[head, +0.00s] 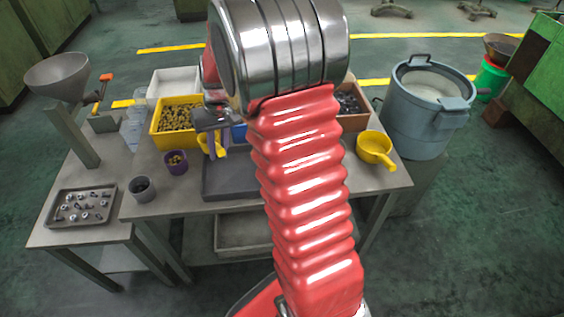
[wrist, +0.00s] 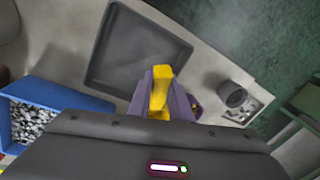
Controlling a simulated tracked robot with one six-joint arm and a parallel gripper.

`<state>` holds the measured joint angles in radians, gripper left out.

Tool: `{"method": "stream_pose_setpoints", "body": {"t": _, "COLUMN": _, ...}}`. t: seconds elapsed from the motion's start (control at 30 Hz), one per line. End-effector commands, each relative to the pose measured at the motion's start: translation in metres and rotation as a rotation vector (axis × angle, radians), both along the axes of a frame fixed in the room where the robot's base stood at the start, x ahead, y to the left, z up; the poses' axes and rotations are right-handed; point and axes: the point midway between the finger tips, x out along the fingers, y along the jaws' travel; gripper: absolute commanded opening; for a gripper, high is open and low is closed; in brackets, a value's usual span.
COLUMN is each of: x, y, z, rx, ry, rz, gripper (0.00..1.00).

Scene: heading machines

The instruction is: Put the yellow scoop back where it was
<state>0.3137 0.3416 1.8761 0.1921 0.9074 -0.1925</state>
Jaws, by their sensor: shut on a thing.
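My gripper (head: 212,146) is shut on a yellow scoop, above the table between the yellow bin and the dark tray. In the head view the held yellow scoop (head: 220,151) shows only in part beside the purple fingers. In the wrist view its yellow handle (wrist: 161,82) stands between the purple fingertips; the rest is hidden. A second yellow scoop (head: 376,149) lies at the table's right end. The yellow bin (head: 155,127) holds many small brass-coloured parts.
A dark tray (head: 214,187) lies at the table front. A purple cup (head: 177,169) and a dark cup (head: 143,191) stand left of it. A blue bin (wrist: 64,96) holds silvery parts. A large blue-grey bucket (head: 420,118) stands at right. My arm hides the table's middle.

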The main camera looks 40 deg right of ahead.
Motion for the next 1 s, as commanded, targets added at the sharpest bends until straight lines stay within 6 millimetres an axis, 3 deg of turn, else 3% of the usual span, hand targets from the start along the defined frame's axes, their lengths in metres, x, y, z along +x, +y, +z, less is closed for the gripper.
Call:
{"method": "stream_pose_setpoints", "body": {"t": 0.03, "x": -0.009, "y": -0.017, "z": 0.002, "rx": 0.002, "ry": -0.005, "rz": -0.04, "gripper": 0.0}}
{"method": "stream_pose_setpoints", "body": {"t": 0.2, "x": -0.038, "y": -0.064, "z": 0.004, "rx": 0.009, "ry": -0.016, "rz": -0.155, "gripper": 0.0}}
{"method": "stream_pose_setpoints", "body": {"t": 0.5, "x": -0.098, "y": -0.133, "z": 0.007, "rx": 0.018, "ry": -0.037, "rz": -0.355, "gripper": 0.0}}
{"method": "stream_pose_setpoints", "body": {"t": 0.7, "x": -0.124, "y": -0.157, "z": 0.008, "rx": 0.019, "ry": -0.047, "rz": -0.434, "gripper": 0.0}}
{"method": "stream_pose_setpoints", "body": {"t": 1.0, "x": -0.128, "y": -0.16, "z": 0.008, "rx": 0.019, "ry": -0.048, "rz": -0.447, "gripper": 0.0}}
